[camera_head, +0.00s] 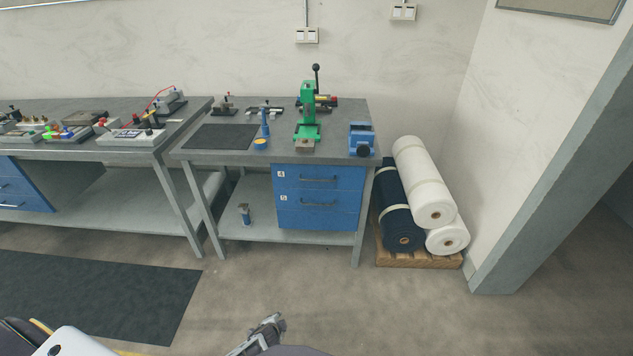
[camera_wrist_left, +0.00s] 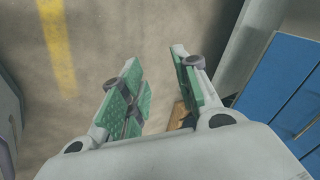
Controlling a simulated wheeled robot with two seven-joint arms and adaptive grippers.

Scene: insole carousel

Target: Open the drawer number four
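The blue drawer marked 4 (camera_head: 318,178) is the upper one of two under the right workbench. It looks shut and has a horizontal bar handle (camera_head: 318,180). My left gripper (camera_head: 274,322) shows at the bottom edge of the head view, well in front of the bench and apart from the drawer. In the left wrist view the left gripper (camera_wrist_left: 157,62) has its green-padded fingers apart with nothing between them. Blue panels (camera_wrist_left: 283,85) show at the right there; I cannot tell which drawers they are. My right gripper is not in view.
The drawer marked 5 (camera_head: 318,218) is directly below. The bench top (camera_head: 335,155) carries a green press (camera_head: 308,115) and a blue vise (camera_head: 361,139). Rolls (camera_head: 425,185) lie on a wooden pallet (camera_head: 420,259) at the right. The floor in front of the drawers is clear.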

